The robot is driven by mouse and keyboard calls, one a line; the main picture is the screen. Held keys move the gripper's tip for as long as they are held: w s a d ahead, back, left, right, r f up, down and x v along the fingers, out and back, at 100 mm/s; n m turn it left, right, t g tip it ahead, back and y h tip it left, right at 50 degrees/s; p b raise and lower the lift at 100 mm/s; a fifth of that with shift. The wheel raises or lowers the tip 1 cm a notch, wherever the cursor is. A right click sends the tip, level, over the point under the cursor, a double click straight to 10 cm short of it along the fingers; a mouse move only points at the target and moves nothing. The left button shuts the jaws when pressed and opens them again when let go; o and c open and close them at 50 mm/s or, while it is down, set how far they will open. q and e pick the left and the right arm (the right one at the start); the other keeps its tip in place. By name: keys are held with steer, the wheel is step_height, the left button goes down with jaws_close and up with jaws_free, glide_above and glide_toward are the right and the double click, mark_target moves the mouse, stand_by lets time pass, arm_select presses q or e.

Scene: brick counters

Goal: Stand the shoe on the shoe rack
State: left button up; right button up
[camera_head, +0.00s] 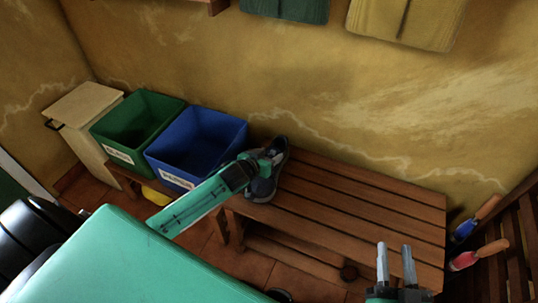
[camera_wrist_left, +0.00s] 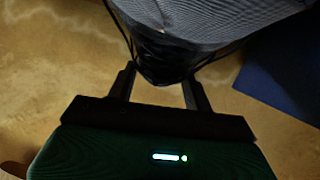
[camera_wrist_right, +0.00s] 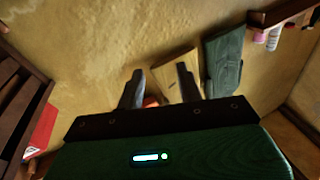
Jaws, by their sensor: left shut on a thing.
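A dark grey-blue shoe (camera_head: 264,186) is at the left end of a slatted wooden rack (camera_head: 340,200) in the head view. My left gripper (camera_head: 262,163) is shut on the shoe; the shoe's dark fabric (camera_wrist_left: 195,25) fills the top of the left wrist view between the fingers. The gripper hides part of the shoe, and I cannot tell whether the shoe touches the slats. My right gripper (camera_head: 396,262) is at the lower right of the head view, fingers apart and empty, in front of the rack. It also shows open in the right wrist view (camera_wrist_right: 160,88).
A blue bin (camera_head: 205,135) and a green bin (camera_head: 140,118) stand left of the rack. Brushes with a blue head (camera_head: 465,229) and a red head (camera_head: 463,261) are at the right. The rack's middle and right slats are clear.

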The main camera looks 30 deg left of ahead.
arm_select(q)
steer(key=shift+f, duration=0.15)
arm_select(e)
steer(key=shift+f, duration=0.1)
arm_select(q)
steer(key=o, duration=1.5)
steer(key=p+v, duration=0.2)
steer(key=v, duration=0.7)
steer(key=p+v, duration=0.1)
steer(key=v, duration=0.2)
steer(key=shift+s, duration=0.2)
steer(key=shift+s+a+r, duration=0.1)
steer(key=shift+s+r, duration=0.2)
steer(key=shift+s, duration=0.35)
arm_select(e)
steer(key=s+f+g+h, duration=0.1)
steer(key=s+f+g, duration=0.3)
steer(key=f+g, duration=0.2)
steer(key=shift+f+g, duration=0.4)
steer(key=shift+f, duration=0.55)
